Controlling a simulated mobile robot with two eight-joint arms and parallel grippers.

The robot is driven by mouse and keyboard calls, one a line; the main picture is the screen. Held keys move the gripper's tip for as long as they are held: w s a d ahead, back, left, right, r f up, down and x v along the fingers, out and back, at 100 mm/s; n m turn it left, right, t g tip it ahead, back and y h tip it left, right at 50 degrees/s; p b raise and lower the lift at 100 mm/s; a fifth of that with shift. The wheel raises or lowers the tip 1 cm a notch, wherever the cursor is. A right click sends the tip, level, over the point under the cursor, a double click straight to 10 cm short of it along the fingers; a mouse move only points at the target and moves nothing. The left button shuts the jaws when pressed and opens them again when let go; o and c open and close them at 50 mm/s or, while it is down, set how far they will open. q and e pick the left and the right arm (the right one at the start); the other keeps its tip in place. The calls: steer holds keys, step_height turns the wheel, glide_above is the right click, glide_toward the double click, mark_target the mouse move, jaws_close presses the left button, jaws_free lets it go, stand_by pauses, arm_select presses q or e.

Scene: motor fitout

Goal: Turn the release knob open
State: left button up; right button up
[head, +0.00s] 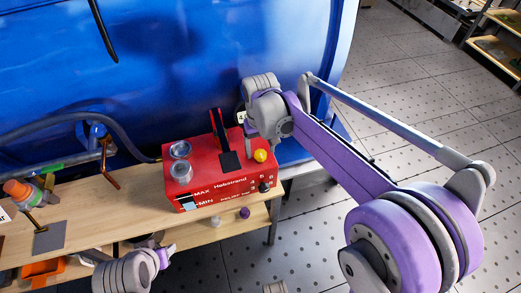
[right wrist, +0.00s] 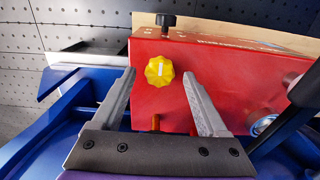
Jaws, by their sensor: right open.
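A red pump box (head: 218,184) with white lettering stands on the wooden bench. A yellow lobed knob (head: 260,156) sits on its top near the right end; it also shows in the right wrist view (right wrist: 159,70). A white line marks the knob's face. A smaller black knob (head: 264,187) is on the box's front face, seen also in the right wrist view (right wrist: 166,21). My right gripper (right wrist: 160,77) is open, its fingertips on either side of the yellow knob in the picture, with visible gaps. I cannot tell their depth to it. My left gripper's fingers are not visible.
A black lever (head: 217,125) rises from the box, beside two round metal parts (head: 180,150). The large blue tank (head: 200,60) stands close behind. Tools lie on the wooden bench (head: 110,205) to the left. Open floor (head: 420,90) lies to the right.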

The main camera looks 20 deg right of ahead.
steer(key=shift+f, duration=0.45)
steer(key=shift+c, duration=0.3)
jaws_close()
